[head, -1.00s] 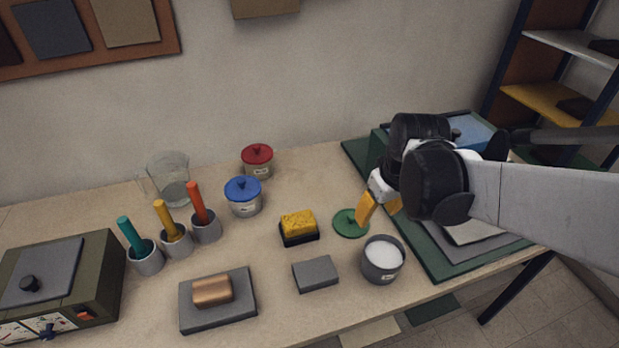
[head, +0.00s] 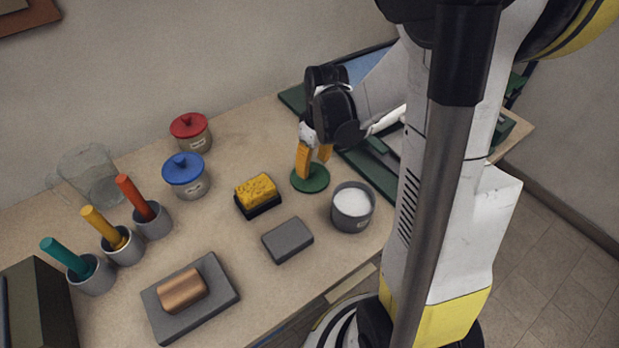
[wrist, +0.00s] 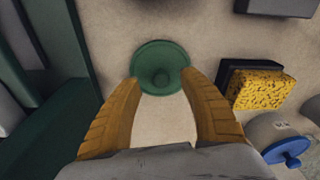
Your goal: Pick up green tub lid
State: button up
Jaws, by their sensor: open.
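The green tub lid (head: 311,180) lies flat on the table, a round disc with a small knob in its middle. In the wrist view the lid (wrist: 160,66) sits just ahead of the fingertips, centred between them. My gripper (head: 314,170) is open and empty, its two yellow fingers pointing down over the lid. In the wrist view the gripper's fingertips (wrist: 162,86) reach the near rim of the lid, one to each side. I cannot tell whether they touch it.
A grey tub with white contents (head: 352,206) stands close right of the lid. A yellow sponge on a dark holder (head: 257,192) is to its left, a grey block (head: 287,240) nearer. Blue-lidded (head: 186,176) and red-lidded tubs (head: 190,131) stand further left. A green mat (head: 294,98) lies behind.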

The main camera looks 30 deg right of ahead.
aim_at(310, 169)
jog(key=f, duration=0.2)
jog(key=w+f+b, duration=0.1)
jog(key=shift+a+f, duration=0.15)
jog(key=shift+f, duration=0.2)
jog(key=shift+r, duration=0.1)
grip_shut()
jog(key=shift+r, duration=0.1)
